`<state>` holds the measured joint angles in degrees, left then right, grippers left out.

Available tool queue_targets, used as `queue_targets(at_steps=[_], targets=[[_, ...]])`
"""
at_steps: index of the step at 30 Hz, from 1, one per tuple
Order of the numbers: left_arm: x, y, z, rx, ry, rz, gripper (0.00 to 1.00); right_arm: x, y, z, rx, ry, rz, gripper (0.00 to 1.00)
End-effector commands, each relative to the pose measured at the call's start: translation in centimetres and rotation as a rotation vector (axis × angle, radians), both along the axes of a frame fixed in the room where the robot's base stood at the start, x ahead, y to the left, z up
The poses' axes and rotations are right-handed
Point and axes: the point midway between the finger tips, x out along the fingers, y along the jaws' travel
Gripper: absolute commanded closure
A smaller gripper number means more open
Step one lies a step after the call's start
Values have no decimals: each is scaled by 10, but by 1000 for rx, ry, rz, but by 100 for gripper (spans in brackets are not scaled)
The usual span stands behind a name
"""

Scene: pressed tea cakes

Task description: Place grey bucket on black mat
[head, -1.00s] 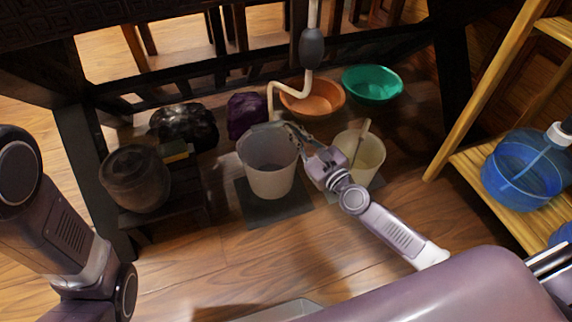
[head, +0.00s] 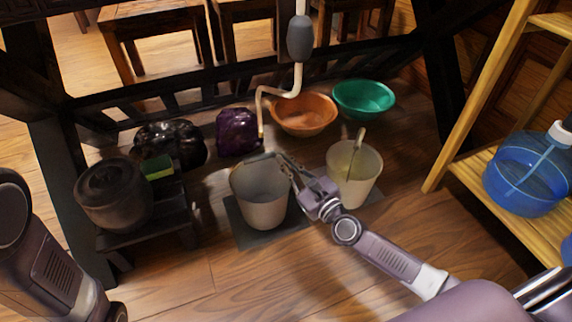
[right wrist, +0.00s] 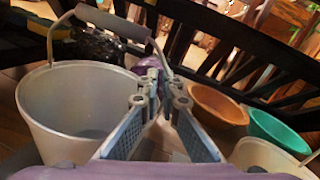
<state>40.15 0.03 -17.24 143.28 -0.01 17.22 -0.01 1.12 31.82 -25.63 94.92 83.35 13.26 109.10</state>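The grey bucket (head: 264,205) stands upright on a black mat (head: 241,234) at the middle of the floor, in the head view. Its arched handle is raised. My right gripper (head: 287,168) is at the bucket's right rim, beside the handle. In the right wrist view the bucket (right wrist: 80,112) fills the left side. The two fingers (right wrist: 157,82) show a gap between their pads and look open. The handle's wire comes down by the fingertips; contact there is unclear. My left gripper is out of view; only part of its arm shows at the left.
A cream bucket (head: 352,187) with a stick in it stands close right of my gripper. Orange (head: 304,122) and green (head: 364,98) basins, a purple bag (head: 237,133) and a black bag lie behind. A dark pot (head: 112,198) sits on a low stand. The front floor is clear.

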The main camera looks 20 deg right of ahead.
Motion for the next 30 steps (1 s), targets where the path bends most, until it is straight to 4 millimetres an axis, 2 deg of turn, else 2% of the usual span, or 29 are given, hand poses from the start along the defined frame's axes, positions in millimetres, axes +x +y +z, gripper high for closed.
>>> queue_targets(at_steps=[7, 9, 12, 24, 30], targets=[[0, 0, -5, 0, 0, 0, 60, 0, 0, -4, 1, -2, 0, 100], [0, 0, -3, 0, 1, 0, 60, 0, 0, -3, 0, 0, 0, 88], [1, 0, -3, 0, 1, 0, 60, 0, 0, -3, 0, 0, 1, 78], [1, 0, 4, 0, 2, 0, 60, -1, 0, 3, 0, 1, 1, 78], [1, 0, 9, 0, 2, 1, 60, -36, -9, 1, -4, 5, 2, 78]])
